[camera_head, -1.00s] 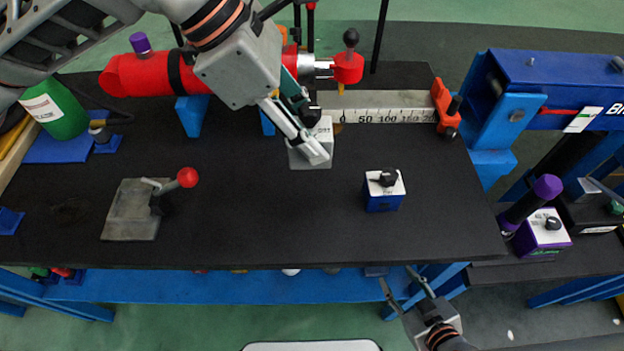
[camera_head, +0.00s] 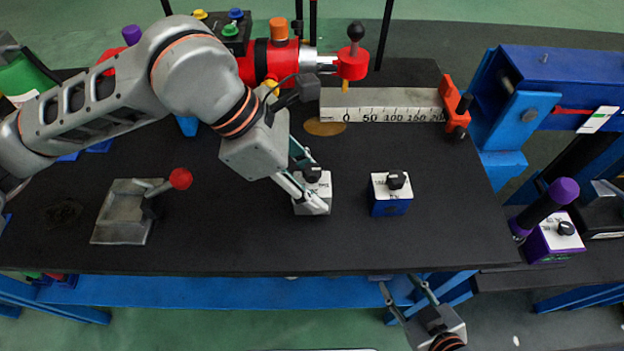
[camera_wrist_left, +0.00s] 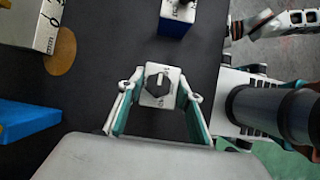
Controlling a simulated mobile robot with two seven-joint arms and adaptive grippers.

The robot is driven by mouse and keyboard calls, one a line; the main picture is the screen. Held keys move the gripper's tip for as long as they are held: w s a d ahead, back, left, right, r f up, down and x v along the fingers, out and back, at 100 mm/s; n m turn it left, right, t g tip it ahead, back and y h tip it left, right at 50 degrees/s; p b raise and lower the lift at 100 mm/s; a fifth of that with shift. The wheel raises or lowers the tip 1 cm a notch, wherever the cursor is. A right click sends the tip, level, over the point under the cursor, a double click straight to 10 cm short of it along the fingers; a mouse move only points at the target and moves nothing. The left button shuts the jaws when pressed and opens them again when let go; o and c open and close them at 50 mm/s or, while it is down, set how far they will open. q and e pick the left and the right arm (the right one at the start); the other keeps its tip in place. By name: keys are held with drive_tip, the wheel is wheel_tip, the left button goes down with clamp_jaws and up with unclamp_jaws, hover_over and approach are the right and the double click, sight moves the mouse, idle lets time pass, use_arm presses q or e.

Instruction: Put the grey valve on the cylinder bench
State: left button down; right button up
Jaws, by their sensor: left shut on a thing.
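The grey valve (camera_head: 318,187) is a small grey box with a white labelled top and a black knob. It is in the middle of the black-topped bench (camera_head: 250,240) in the head view. My left gripper (camera_head: 309,196) is shut on it from above. In the left wrist view the valve (camera_wrist_left: 159,74) sits between the two fingers (camera_wrist_left: 160,100). I cannot tell whether its underside touches the bench top. My right gripper (camera_head: 400,286) is open and empty, low in front of the bench's near edge.
A blue valve (camera_head: 389,206) stands just right of the grey one. A grey block with a red-knobbed lever (camera_head: 125,225) stands left. A red cylinder (camera_head: 285,62) and a ruler bar (camera_head: 380,98) lie behind. A purple valve (camera_head: 550,242) is at far right. The bench's front middle is clear.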

use_arm(q)
drive_tip(key=shift+r, duration=0.2)
use_arm(e)
drive_tip(key=shift+w+r, duration=0.1)
use_arm(q)
drive_tip(key=shift+f, duration=0.1)
drive_tip(key=c, duration=1.4)
unclamp_jaws()
drive_tip(key=shift+f, duration=0.1)
drive_tip(key=p+v, duration=0.1)
drive_tip(key=v, duration=0.5)
drive_tip(key=shift+r, duration=0.25)
drive_tip(key=p+v, duration=0.1)
drive_tip(key=v, duration=0.4)
drive_tip(key=shift+a+r, duration=0.2)
drive_tip(key=shift+r, duration=0.15)
use_arm(e)
drive_tip(key=shift+s+d+f, duration=0.2)
drive_tip(key=shift+s+d, duration=0.1)
drive_tip(key=shift+s, duration=0.05)
